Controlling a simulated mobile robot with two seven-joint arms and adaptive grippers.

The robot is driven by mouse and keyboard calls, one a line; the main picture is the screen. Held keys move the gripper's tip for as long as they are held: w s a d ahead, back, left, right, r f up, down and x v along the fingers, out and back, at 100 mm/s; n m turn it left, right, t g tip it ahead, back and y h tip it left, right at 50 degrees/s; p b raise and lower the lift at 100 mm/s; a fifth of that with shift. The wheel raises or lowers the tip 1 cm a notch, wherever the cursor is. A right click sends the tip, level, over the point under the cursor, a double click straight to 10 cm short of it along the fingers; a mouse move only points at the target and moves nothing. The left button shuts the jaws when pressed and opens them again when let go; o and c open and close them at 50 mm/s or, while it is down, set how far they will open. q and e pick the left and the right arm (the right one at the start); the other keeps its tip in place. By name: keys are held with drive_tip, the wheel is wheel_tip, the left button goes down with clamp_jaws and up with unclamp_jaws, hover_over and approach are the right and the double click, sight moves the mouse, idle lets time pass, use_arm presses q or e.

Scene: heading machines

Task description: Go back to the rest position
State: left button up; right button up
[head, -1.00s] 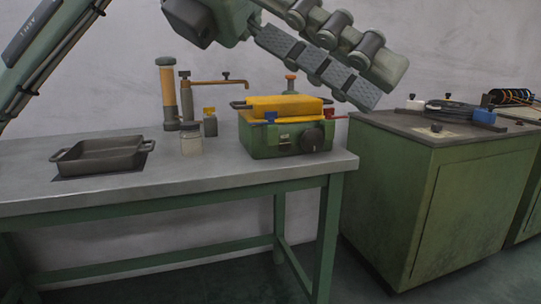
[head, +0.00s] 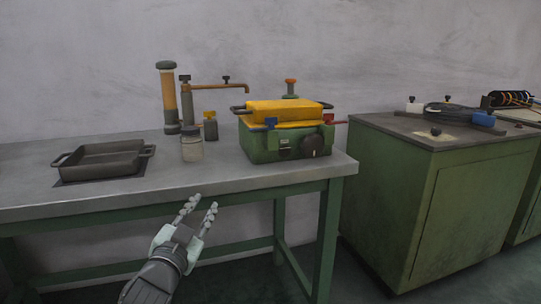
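My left gripper (head: 200,208) shows in the head view below the front edge of the grey-topped table (head: 220,180), pointing up and slightly right. Its two fingers are apart with nothing between them. My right gripper is not in view. On the table, a dark tray (head: 103,160) with two handles sits at the left. A green machine (head: 262,146) with a yellow block (head: 285,112) on top stands at the right end.
A small jar (head: 191,148) stands mid-table, with an orange and grey column (head: 169,97) and a pipe fitting (head: 187,100) behind it. A green cabinet (head: 470,200) stands to the right, holding a coiled black cable (head: 453,112). The floor shows between table and cabinet.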

use_arm(q)
drive_tip(key=s+a+f+n+g+y, duration=0.15)
drive_tip(key=s+f, duration=0.25)
drive_tip(key=f, duration=0.4)
drive_tip(key=s+a+f+n+g+y, duration=0.1)
drive_tip(key=s+a+f+g, duration=0.2)
drive_tip(key=f, duration=0.5)
drive_tip(key=s+a+f+n+g+y, duration=0.1)
drive_tip(key=s+a+f+g, duration=0.25)
drive_tip(key=f, duration=0.35)
drive_tip(key=s+a+f+n+g, duration=0.1)
drive_tip(key=s+f+g, duration=0.3)
drive_tip(key=s+f, duration=0.4)
drive_tip(key=s+a+f+n+g, duration=0.1)
drive_tip(key=s+f, duration=0.7)
drive_tip(key=s, duration=0.8)
drive_tip(key=a+g+y, duration=0.1)
drive_tip(key=g, duration=0.1)
drive_tip(key=shift+a+g+p, duration=0.25)
drive_tip(key=shift+g+p, duration=0.1)
drive_tip(key=shift+g, duration=0.05)
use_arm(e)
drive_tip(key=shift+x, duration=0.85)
use_arm(q)
drive_tip(key=shift+w, duration=0.1)
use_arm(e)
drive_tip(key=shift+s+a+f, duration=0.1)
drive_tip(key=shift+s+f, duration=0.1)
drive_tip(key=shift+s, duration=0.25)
